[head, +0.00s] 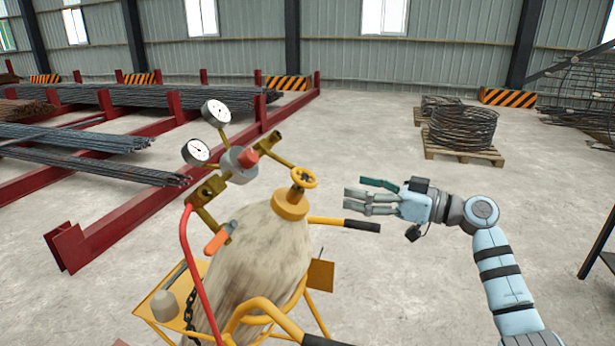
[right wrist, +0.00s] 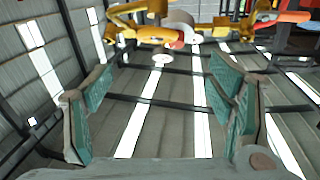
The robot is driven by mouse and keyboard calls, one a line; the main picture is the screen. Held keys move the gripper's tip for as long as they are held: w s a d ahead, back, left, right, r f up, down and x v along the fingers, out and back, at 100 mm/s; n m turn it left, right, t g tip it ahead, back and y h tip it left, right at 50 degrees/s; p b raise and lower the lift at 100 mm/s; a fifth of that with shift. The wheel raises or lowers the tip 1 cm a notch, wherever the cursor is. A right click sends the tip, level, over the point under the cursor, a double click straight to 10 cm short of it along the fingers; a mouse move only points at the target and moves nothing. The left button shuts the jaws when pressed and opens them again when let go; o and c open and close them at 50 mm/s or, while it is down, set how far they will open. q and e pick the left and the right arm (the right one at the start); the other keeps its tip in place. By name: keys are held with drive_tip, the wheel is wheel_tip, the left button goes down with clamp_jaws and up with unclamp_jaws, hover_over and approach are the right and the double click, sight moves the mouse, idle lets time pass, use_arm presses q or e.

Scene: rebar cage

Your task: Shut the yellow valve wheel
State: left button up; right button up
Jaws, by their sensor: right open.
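The yellow valve wheel (head: 303,177) sits on top of a dusty gas cylinder (head: 262,262) on a yellow cart in the head view. My right gripper (head: 356,194) is just right of the wheel, roughly level with it in the picture and apart from it. Its fingers point left toward the wheel and are spread, with nothing between them. In the right wrist view the open teal fingers (right wrist: 160,85) frame empty space. Yellow fittings (right wrist: 155,36) show beyond them at the top; I cannot tell which is the wheel there. My left gripper is not in view.
A regulator (head: 238,163) with two gauges (head: 216,112) and a red hose (head: 188,260) is left of the wheel. A cart handle (head: 345,223) sticks out below my right gripper. Rebar racks (head: 130,195) stand behind left, and wire coils (head: 462,126) on a pallet behind right. Open floor lies between.

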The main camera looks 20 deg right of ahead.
sight(308, 178)
drive_tip(key=p+x, duration=0.2)
drive_tip(key=x, duration=1.1)
drive_tip(key=shift+w+f+p, duration=0.15)
drive_tip(key=shift+p, duration=0.2)
drive_tip(key=shift+d, duration=0.1)
